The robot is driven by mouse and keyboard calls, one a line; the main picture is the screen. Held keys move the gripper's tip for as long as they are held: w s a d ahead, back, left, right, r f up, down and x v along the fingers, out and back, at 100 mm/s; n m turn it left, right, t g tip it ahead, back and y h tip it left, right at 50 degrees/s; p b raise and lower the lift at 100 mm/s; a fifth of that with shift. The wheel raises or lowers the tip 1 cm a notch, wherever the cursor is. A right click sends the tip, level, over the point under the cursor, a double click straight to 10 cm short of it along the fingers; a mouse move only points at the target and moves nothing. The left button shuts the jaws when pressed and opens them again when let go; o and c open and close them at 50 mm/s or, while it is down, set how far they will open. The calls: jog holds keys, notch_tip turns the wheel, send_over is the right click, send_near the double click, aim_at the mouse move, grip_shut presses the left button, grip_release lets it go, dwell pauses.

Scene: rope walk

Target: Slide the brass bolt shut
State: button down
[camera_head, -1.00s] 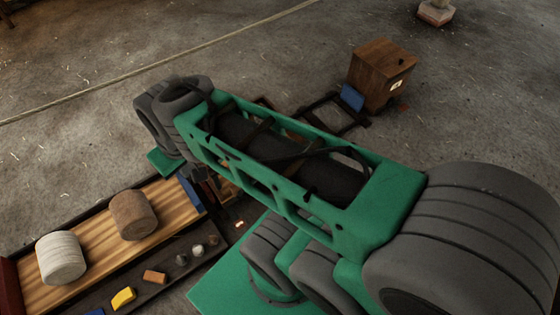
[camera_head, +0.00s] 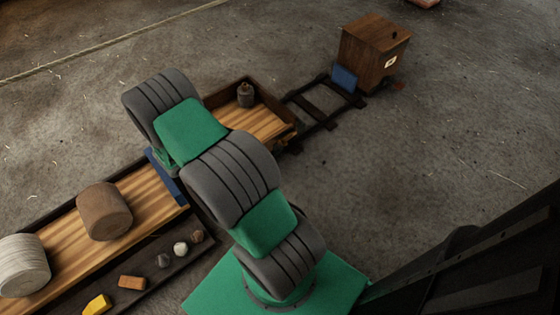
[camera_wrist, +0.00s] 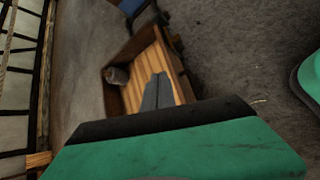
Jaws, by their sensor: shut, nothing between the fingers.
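I cannot make out the brass bolt in either view. In the wrist view my gripper (camera_wrist: 158,82) is shut and empty, its grey fingers side by side in front of a wooden tray (camera_wrist: 183,78). I cannot tell whether they touch the tray. In the head view a wooden tray (camera_head: 284,107) with a grey knobbed weight (camera_head: 245,95) in its corner lies beyond my arm. My gripper does not show in the head view, and my arm covers the near part of the tray.
A dark wooden box (camera_head: 373,52) with a blue pad (camera_head: 344,78) stands at the end of dark rails (camera_head: 322,107). At left a board carries a brown roll (camera_head: 104,211) and a white roll (camera_head: 22,266). A yellow piece (camera_head: 97,305) lies below. Right-hand floor is partly clear.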

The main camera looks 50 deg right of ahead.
jog(key=s+d+f+n+h+b, duration=0.1)
jog(key=s+d+f+n+b, duration=0.1)
jog(key=f, duration=0.5)
jog(key=s+d+f+n+h+b, duration=0.1)
jog(key=s+d+f+n+h, duration=0.1)
jog(key=f+n, duration=0.4)
notch_tip(320, 180, down, 3)
jog(key=shift+s+d+r+t+b, duration=0.3)
jog(key=shift+s+d, duration=0.35)
jog(key=shift+s, duration=0.6)
jog(key=shift+f, duration=0.15)
jog(key=r+b+x, duration=0.1)
jog(key=b+x, duration=0.3)
jog(key=x, duration=1)
jog(key=shift+d, duration=0.25)
jog(key=shift+r, duration=0.15)
